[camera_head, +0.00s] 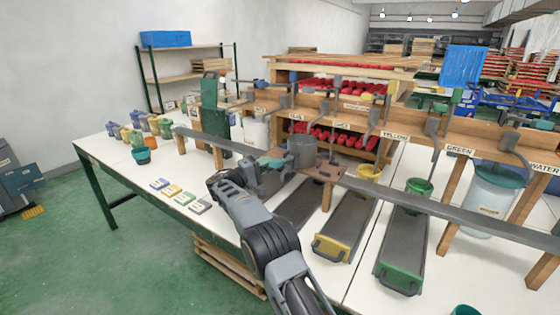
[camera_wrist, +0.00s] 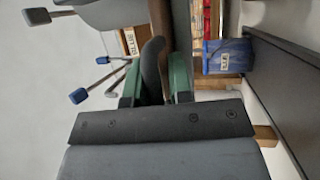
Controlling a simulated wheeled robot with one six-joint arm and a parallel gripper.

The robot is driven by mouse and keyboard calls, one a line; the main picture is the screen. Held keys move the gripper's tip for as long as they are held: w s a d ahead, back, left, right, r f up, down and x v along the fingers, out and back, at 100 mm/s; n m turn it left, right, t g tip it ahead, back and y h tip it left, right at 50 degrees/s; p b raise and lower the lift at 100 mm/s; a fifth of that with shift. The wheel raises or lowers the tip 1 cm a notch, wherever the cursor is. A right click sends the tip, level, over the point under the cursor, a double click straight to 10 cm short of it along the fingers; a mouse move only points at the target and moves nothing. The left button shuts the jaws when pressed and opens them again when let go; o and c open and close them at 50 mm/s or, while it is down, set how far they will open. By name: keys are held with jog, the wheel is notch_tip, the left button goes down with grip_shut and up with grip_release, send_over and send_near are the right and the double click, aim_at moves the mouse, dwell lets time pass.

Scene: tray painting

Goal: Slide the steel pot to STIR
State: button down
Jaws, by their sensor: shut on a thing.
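The steel pot (camera_head: 302,150) stands upright on a brown wooden carriage (camera_head: 325,172) on the long grey rail, between the BLUE and YELLOW signs. Part of its grey body shows at the top of the wrist view (camera_wrist: 115,12). My gripper (camera_head: 272,162) is at the pot's left side. In the wrist view its green fingers (camera_wrist: 157,88) are shut on the dark curved pot handle (camera_wrist: 152,62). I cannot read a STIR sign. A dark green machine (camera_head: 209,105) stands farther left behind the rail.
The grey rail (camera_head: 440,210) runs along the table. A yellow cup (camera_head: 368,173), a green cup (camera_head: 419,187) and a water container (camera_head: 495,200) are to the right. Colour cards (camera_head: 180,196) and several small pots lie at left. A blue cup (camera_wrist: 225,57) shows in the wrist view.

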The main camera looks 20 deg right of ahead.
jog(key=shift+w+a+r, duration=0.15)
jog(key=shift+w+r, duration=0.2)
jog(key=shift+r, duration=0.1)
jog(key=c, duration=1.3)
grip_release()
jog(key=shift+o, duration=0.8)
jog(key=shift+f, duration=0.15)
jog(key=shift+s+a+f, duration=0.1)
jog(key=v, duration=1.3)
jog(key=shift+a+p, duration=0.3)
jog(key=shift+p, duration=0.1)
